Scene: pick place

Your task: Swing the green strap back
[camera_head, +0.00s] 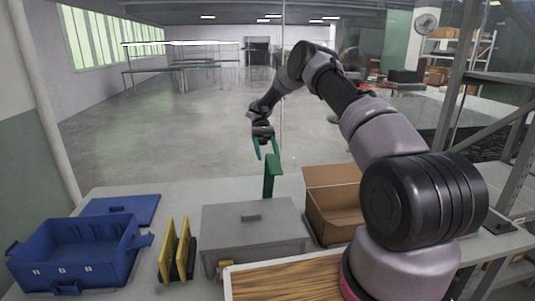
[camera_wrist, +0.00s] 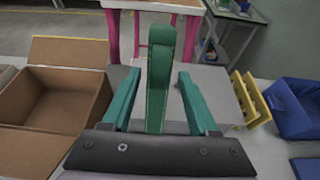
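The green strap (camera_head: 272,174) stands upright at the back edge of the grey lidded box (camera_head: 250,230) in the head view. In the wrist view the strap (camera_wrist: 160,78) rises in the middle, between my two green fingers. My gripper (camera_head: 267,153) is above and just behind the grey box, at the strap's upper part. Its fingers are spread, and gaps show on both sides of the strap in the wrist view. Whether the strap lies fully between the fingertips in depth, I cannot tell. The strap's lower end is partly hidden in the wrist view.
An open cardboard box (camera_head: 332,203) stands right of the grey box. Yellow upright plates (camera_head: 174,250) and a blue crate (camera_head: 75,258) stand to the left, with a flat blue panel (camera_head: 122,208) behind. A wooden-topped board (camera_head: 290,280) lies in front. Open floor lies beyond the table.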

